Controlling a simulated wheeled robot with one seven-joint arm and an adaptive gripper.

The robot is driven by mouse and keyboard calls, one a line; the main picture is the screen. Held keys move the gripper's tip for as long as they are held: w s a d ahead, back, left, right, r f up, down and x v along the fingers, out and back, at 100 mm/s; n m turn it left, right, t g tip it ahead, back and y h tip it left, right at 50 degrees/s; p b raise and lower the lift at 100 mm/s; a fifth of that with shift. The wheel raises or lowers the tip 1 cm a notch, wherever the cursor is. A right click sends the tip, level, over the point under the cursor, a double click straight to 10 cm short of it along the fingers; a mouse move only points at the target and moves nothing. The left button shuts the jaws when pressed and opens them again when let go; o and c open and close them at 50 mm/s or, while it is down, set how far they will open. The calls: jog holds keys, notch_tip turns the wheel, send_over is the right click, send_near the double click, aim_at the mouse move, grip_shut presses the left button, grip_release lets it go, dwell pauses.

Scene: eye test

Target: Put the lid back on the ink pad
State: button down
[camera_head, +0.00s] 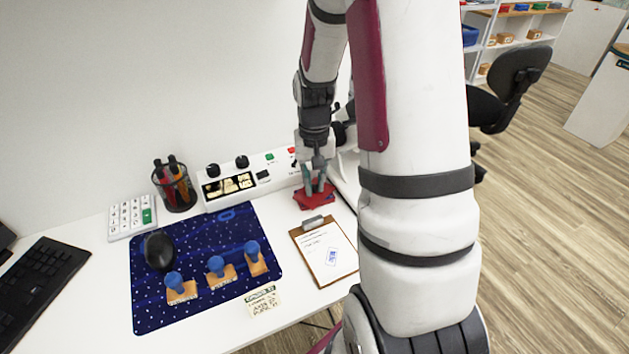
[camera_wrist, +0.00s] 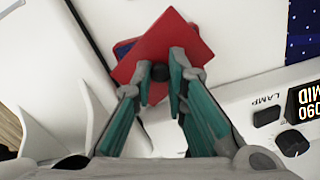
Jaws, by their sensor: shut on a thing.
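The red lid (camera_wrist: 178,32) has a dark knob, and my gripper (camera_wrist: 160,72) is shut on that knob. The lid is turned at an angle to the ink pad (camera_wrist: 122,49). Only a blue and red edge of the pad shows beside and beneath the lid; the lid hides the rest. I cannot tell whether lid and pad touch. In the head view my gripper (camera_head: 319,188) points down over the red lid (camera_head: 307,201) at the back right of the white desk.
A clipboard (camera_head: 308,244) lies just in front. A control panel (camera_head: 258,176) with knobs stands behind and left. A blue starry mat (camera_head: 205,240) holds several stamps and a black object. A pen cup (camera_head: 175,187) stands behind it. A white stand is close on the right.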

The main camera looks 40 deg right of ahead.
dwell(0.3)
jog(key=c, duration=1)
grip_release()
jog(key=shift+c, duration=0.2)
jog(key=shift+r+p, duration=2.6)
jog(key=shift+r, duration=0.95)
jog(key=shift+c, duration=0.2)
grip_shut()
jog(key=shift+f, duration=0.15)
